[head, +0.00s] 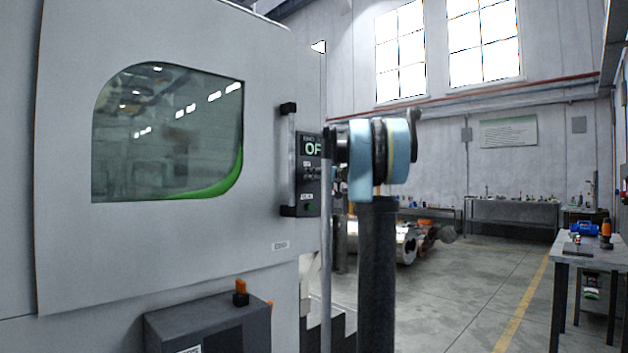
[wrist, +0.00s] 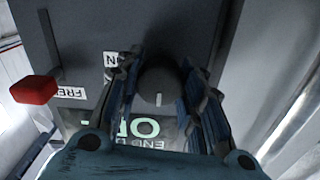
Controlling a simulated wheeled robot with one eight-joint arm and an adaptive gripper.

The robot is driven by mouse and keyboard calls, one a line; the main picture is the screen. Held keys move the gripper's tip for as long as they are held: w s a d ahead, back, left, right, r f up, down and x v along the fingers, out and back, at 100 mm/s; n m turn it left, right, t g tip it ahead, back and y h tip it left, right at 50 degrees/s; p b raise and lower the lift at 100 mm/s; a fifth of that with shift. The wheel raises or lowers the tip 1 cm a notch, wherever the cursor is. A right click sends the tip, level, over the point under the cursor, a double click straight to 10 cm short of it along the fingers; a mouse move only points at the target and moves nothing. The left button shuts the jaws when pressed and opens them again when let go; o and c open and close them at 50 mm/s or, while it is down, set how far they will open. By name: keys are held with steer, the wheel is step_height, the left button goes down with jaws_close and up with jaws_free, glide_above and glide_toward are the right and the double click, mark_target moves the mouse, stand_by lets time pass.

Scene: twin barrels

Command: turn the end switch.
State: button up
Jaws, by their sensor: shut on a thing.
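The end switch is a dark round knob (wrist: 160,82) with a white mark, in the middle of the wrist view. My gripper (wrist: 163,70) has one finger on each side of the knob and is shut on it. The white mark points toward the bottom of the picture. Below the knob, a partly covered label (wrist: 140,128) reads upside down, with "END" and "O" showing. In the head view the dark control panel (head: 308,203) sits at the machine's right edge with "OF" readable. My arm covers its right side, and the gripper and knob cannot be made out there.
A red-tipped lever (wrist: 35,89) sticks out left of the knob in the wrist view. A vertical door handle (head: 287,160) stands just left of the panel. A grey box (head: 205,325) with an orange-topped switch (head: 241,291) is below. Floor at right is open.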

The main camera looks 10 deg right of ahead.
steer(key=shift+d+m, duration=0.1)
steer(key=shift+m, duration=0.4)
steer(key=m, duration=0.3)
steer(key=shift+w+d+m, duration=0.1)
steer(key=shift+m, duration=0.3)
steer(key=m, duration=0.8)
steer(key=shift+d+f+m, duration=0.1)
steer(key=shift+m, duration=0.3)
steer(key=m, duration=0.4)
steer(key=shift+f, duration=0.1)
steer(key=shift+g, duration=0.3)
steer(key=o, duration=1.1)
steer(key=shift+w+f, duration=0.1)
